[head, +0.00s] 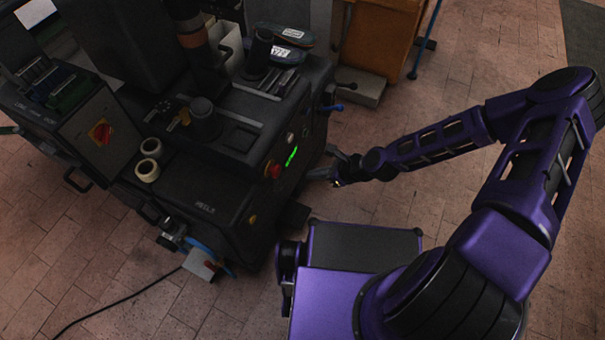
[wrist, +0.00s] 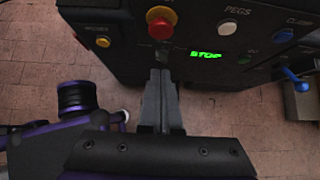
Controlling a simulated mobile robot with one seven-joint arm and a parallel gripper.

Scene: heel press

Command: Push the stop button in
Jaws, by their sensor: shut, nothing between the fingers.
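The red stop button (head: 275,170), a mushroom head, is on the front face of the black press. The green display (wrist: 205,54) reading "STOP" is to the right of the tips.
The panel also carries a white button (wrist: 227,28), a blue button (wrist: 283,36) and a yellow button (wrist: 103,42). A blue-ended lever (wrist: 291,76) sticks out at the right. A red rotary switch (head: 102,131) is on a grey box.

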